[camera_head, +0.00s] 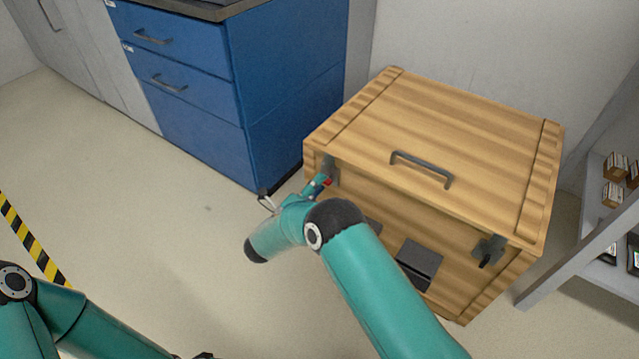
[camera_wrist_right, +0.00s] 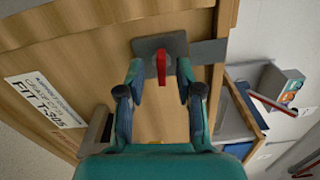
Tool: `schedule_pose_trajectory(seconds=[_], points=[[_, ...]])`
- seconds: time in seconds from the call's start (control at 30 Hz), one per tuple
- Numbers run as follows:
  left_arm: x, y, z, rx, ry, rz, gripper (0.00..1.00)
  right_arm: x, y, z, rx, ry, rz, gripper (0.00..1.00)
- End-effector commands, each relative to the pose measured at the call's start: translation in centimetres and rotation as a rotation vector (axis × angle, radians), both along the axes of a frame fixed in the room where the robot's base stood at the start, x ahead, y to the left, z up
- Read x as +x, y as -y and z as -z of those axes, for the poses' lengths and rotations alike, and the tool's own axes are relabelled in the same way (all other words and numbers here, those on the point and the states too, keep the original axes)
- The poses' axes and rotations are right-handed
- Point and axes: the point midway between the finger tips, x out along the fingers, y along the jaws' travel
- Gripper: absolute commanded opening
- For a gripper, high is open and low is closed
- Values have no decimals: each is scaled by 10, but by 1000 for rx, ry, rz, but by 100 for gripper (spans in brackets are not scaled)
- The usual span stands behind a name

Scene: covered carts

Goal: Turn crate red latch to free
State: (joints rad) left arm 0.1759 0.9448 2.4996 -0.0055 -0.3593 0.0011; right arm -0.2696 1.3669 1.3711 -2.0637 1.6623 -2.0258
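The wooden crate (camera_head: 450,130) stands on the floor at the right, its lid closed. Its red latch (camera_head: 328,182) shows at the left end of the front face, partly hidden by my right gripper. In the right wrist view the red latch lever (camera_wrist_right: 161,66) hangs from a dark grey plate (camera_wrist_right: 150,46). My right gripper (camera_wrist_right: 160,76) is open, with one finger on each side of the lever. Gaps show between the lever and both fingers. My left gripper cannot be made out; only part of the left arm shows.
A second dark latch (camera_head: 489,249) sits at the right of the crate's front, and a handle (camera_head: 421,169) is on the lid. A blue drawer cabinet (camera_head: 285,90) stands behind left. A shelf (camera_head: 590,225) stands at the right.

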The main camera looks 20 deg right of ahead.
Motion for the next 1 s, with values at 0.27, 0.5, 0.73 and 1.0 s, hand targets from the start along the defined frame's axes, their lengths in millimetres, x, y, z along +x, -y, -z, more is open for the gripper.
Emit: schedule_pose_trajectory(seconds=[0.27,0.5,0.73,1.0], points=[[0,0,0,0,0,0,23,-34,-44,1,-2,-1,-5,35],[0,0,0,0,0,0,23,-58,-74,1,-1,1,-2,35],[0,0,0,0,0,0,23,-66,-82,1,-1,0,0,35],[0,0,1,0,0,0,23,-66,-82,1,-1,1,1,35]])
